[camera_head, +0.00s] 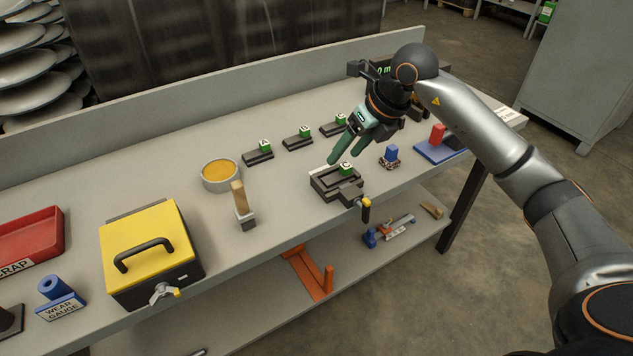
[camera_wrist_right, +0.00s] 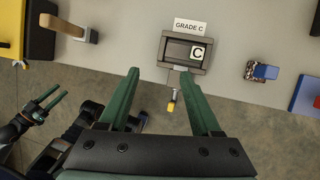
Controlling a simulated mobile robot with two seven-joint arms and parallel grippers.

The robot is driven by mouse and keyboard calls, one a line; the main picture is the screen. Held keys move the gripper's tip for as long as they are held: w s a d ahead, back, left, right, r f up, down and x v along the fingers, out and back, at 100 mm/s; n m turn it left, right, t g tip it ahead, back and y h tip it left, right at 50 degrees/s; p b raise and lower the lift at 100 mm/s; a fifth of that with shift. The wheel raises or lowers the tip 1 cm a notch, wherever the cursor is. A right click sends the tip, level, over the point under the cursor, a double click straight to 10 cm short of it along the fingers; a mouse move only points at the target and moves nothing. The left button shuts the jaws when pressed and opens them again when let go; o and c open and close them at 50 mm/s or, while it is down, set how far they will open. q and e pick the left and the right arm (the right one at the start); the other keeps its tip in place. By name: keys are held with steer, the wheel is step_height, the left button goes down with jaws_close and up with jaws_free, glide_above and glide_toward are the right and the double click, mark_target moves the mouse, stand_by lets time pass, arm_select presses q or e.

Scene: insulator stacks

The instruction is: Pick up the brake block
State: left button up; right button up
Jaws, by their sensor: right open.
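Dark, flat blocks with green-and-white letter tags, which look like brake blocks, lie in a row on the bench: left block (camera_head: 258,157), middle block (camera_head: 298,142) and right block (camera_head: 333,130). Another tagged C (camera_wrist_right: 182,51) sits in a dark vice-like holder (camera_head: 325,191) labelled GRADE C; the holder also shows in the wrist view (camera_wrist_right: 163,68). My right gripper (camera_head: 338,160) is open and empty, its green fingers above the holder. In the wrist view its fingertips (camera_wrist_right: 158,72) are apart, short of the holder. My left gripper (camera_wrist_right: 52,98) shows there, fingers apart and empty.
A wooden-handled tool (camera_head: 240,205), yellow tin (camera_head: 220,175) and yellow box (camera_head: 150,250) stand left of the holder. A small blue-topped item (camera_head: 391,155) and blue stand (camera_head: 437,151) are right. A low back ledge (camera_head: 200,85) bounds the bench.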

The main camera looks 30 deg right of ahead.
mark_target(346, 165)
steer(key=w+d+r+h, duration=0.1)
steer(key=d+r+h, duration=0.1)
steer(key=d, duration=0.3)
steer(key=shift+m, duration=0.4)
steer(key=x, duration=1.2)
steer(key=shift+w+a, duration=0.1)
steer(key=shift+a, duration=0.05)
steer(key=shift+c, duration=0.2)
jaws_close()
steer(key=shift+r, duration=0.1)
